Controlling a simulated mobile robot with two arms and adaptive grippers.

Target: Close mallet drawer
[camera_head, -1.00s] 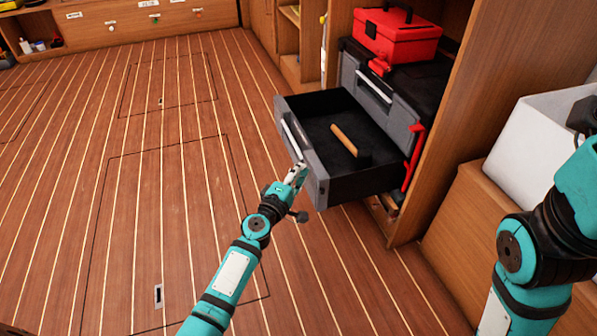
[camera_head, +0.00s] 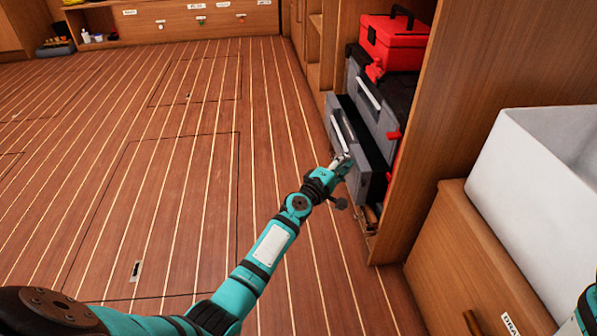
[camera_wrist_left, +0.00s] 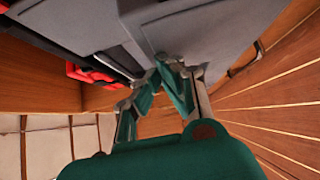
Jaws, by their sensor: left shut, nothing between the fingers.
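The mallet drawer (camera_head: 368,180) is the lower grey drawer of the tool chest. It stands out only a short way from the chest, with a narrow dark gap behind its front. The mallet is not visible now. A pale handle bar (camera_head: 338,137) runs along its front. My left gripper (camera_head: 342,160) is shut and empty at the lower end of the drawer front. In the left wrist view its fingers (camera_wrist_left: 165,70) are against or very near the grey drawer front (camera_wrist_left: 200,35). My right gripper is out of view.
A red toolbox (camera_head: 395,42) sits on the chest, above a closed upper grey drawer (camera_head: 377,105). The wooden cabinet side (camera_head: 440,110) flanks the chest on the right. A white bin (camera_head: 550,175) stands on a wooden cabinet at right. The plank floor (camera_head: 120,150) at left is clear.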

